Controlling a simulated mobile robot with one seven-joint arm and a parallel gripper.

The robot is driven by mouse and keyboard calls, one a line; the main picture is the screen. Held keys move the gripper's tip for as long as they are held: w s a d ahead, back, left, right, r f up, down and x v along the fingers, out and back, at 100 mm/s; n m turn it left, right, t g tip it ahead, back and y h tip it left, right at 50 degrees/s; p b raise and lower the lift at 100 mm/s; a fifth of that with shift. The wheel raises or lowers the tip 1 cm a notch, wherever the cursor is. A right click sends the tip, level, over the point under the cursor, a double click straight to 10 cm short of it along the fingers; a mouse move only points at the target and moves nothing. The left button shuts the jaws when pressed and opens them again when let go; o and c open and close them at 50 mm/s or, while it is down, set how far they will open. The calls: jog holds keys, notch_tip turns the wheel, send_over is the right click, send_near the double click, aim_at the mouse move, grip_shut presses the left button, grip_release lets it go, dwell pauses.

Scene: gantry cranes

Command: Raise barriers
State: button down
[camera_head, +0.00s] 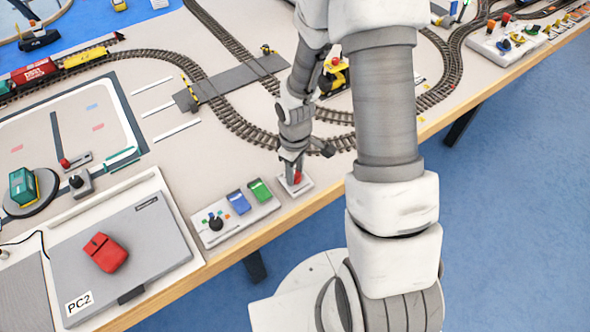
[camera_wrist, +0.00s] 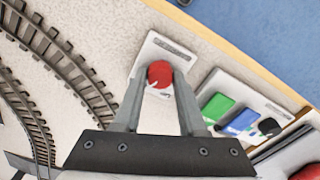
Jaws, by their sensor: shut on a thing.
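A lever with a round red knob (camera_head: 297,178) stands on a small white base plate (camera_head: 294,187) near the table's front edge. My gripper (camera_head: 291,158) reaches down over it. In the wrist view, my gripper (camera_wrist: 160,80) has its two fingers on either side of the red knob (camera_wrist: 159,73), shut on it. A yellow-and-black striped barrier (camera_head: 190,89) is at the left side of the grey level crossing (camera_head: 235,80). A smaller yellow-and-black piece (camera_head: 267,50) is at the crossing's far side. I cannot tell the barrier's exact tilt.
A control box (camera_head: 232,216) with a black joystick and blue and green blocks stands left of the lever. Curved railway track (camera_head: 235,118) runs behind it, with a yellow vehicle (camera_head: 334,77) close to my arm. A laptop (camera_head: 120,255) with a red mouse lies front left.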

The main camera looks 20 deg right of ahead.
jog(key=n+p, duration=0.2)
jog(key=n, duration=0.4)
jog(key=shift+r, duration=0.15)
jog(key=n+p, duration=0.1)
jog(key=n, duration=0.3)
jog(key=shift+n+p, duration=0.3)
jog(key=shift+p, duration=0.1)
jog(key=shift+n+p, duration=0.45)
jog(key=shift+n, duration=0.75)
jog(key=shift+c, duration=2.3)
grip_release()
